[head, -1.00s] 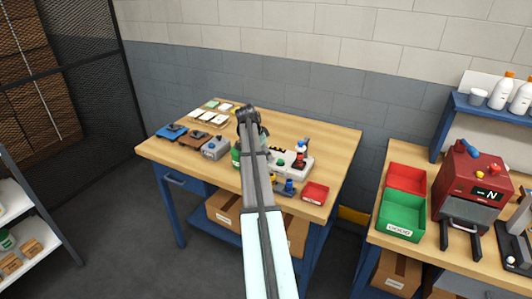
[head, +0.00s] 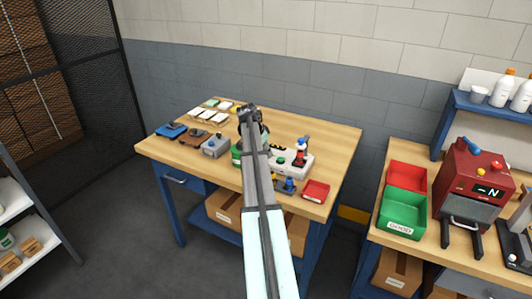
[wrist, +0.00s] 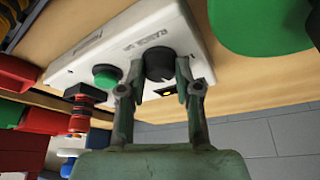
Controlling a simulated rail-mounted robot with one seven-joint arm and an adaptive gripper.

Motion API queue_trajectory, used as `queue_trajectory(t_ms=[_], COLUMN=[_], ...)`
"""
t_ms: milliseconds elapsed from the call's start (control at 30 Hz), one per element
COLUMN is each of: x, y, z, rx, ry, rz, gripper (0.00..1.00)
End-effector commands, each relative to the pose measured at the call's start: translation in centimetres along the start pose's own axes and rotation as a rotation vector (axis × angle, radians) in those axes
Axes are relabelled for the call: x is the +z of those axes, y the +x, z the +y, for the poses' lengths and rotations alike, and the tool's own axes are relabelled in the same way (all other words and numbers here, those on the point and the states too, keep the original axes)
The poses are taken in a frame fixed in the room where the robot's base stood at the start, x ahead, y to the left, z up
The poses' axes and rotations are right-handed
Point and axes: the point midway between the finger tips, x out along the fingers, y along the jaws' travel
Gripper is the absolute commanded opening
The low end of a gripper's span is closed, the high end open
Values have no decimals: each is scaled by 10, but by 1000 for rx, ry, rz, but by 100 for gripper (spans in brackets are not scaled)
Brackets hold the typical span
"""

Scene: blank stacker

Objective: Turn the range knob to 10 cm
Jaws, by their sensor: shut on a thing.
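The range knob (wrist: 158,63) is a dark round knob on a white control box (wrist: 75,65), seen at a tilt in the wrist view. My gripper (wrist: 161,76) has one finger on each side of the knob and is shut on it. The knob's pointer and its setting cannot be read. A printed label on the box lies beside the knob, too tilted to read surely. A small lit amber spot (wrist: 170,91) shows near the right finger. In the head view the white box (head: 296,163) is on the wooden bench; my arm hides the knob.
A green button (wrist: 105,77) and a red-and-black part (wrist: 82,110) sit beside the knob. A red tray (head: 316,190) stands at the bench's front right. Blue and brown fixtures (head: 172,130) and a grey box (head: 215,145) lie left. The back right of the bench is clear.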

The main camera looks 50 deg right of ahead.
Motion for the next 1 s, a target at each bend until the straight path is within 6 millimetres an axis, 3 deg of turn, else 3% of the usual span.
queue_trajectory(t_ms=[600, 1000], x=[0, -1], y=[2, 1], z=[4, 4], rx=[-215, -317], ry=[-516, -764], rz=[0, 0], gripper=[0, 0])
